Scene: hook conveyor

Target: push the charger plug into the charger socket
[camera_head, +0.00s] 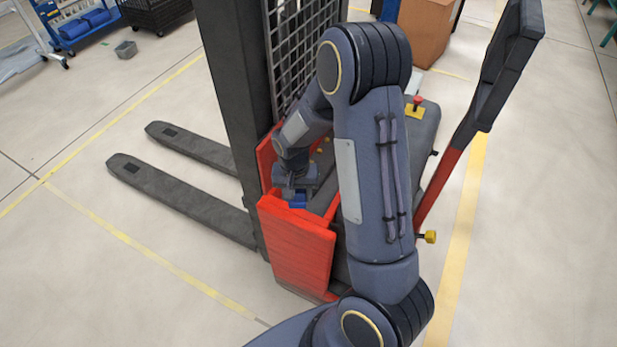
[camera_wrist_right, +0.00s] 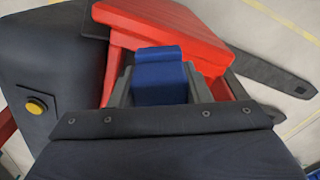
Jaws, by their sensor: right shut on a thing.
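A blue charger plug (camera_wrist_right: 160,80) sits between the two grey fingers of my right gripper (camera_wrist_right: 170,85) in the right wrist view. The gripper is shut on it. In the head view my right gripper (camera_head: 297,186) reaches down into the red-walled compartment of the pallet truck, with the blue plug (camera_head: 298,201) just below it. The charger socket cannot be made out; the plug, gripper and red walls may hide it. I cannot tell whether the plug touches a socket. My left gripper is not in view.
The pallet truck's red panel (camera_head: 296,243) stands close in front of my gripper. Its dark mast (camera_head: 235,90) rises to the left, with two forks (camera_head: 185,200) low on the floor. A red and black tiller (camera_head: 480,100) stands at right.

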